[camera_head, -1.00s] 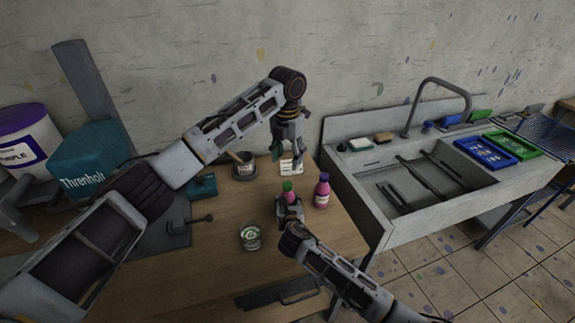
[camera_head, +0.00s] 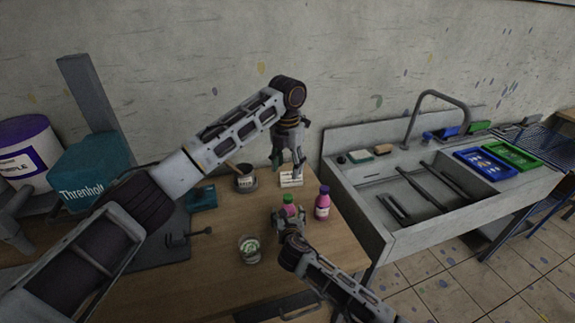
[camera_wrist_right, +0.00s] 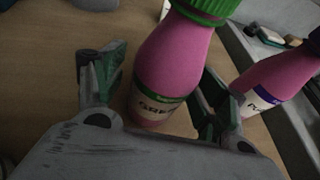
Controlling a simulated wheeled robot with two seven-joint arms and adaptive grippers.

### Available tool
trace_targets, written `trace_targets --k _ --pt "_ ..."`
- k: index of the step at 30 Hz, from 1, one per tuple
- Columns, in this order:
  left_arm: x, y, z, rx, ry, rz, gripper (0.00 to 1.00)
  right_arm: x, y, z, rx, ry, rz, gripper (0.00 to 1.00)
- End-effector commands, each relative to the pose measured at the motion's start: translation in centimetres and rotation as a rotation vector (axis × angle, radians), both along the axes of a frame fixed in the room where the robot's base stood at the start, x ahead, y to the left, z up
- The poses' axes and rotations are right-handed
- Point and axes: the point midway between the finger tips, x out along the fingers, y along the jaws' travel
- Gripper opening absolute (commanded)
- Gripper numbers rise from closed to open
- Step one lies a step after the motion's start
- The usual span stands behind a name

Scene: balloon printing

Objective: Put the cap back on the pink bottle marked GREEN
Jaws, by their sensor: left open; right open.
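The pink bottle marked GREEN (camera_head: 288,211) stands upright on the wooden table, with a green cap (camera_head: 288,198) on its top. The right wrist view shows its body (camera_wrist_right: 172,65) and label close up, and part of the cap (camera_wrist_right: 208,8) at the top edge. My right gripper (camera_head: 288,221) is open, with one finger on each side of the bottle's lower body. My left gripper (camera_head: 287,168) is open and empty, behind the bottle and above the back of the table, near a small white labelled card (camera_head: 290,180).
A second pink bottle (camera_head: 322,204) with a purple label stands close on the right. A glass jar (camera_head: 249,249) stands at the front left, and a dark bowl (camera_head: 245,182) at the back. The sink (camera_head: 400,235) is right of the table.

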Motion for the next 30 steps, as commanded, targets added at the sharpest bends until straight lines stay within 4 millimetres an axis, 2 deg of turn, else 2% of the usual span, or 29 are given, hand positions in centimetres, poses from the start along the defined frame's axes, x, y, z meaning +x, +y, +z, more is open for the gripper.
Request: trace_targets --k 11,30 --pt "0.0 0.0 0.0 0.0 0.0 0.0 0.53 -1.1 -0.1 0.5 0.0 -0.001 0.0 0.72" --pt "0.0 0.0 0.0 0.0 0.0 0.0 0.53 -6.8 -0.6 2.8 0.0 0.0 0.001 0.72"
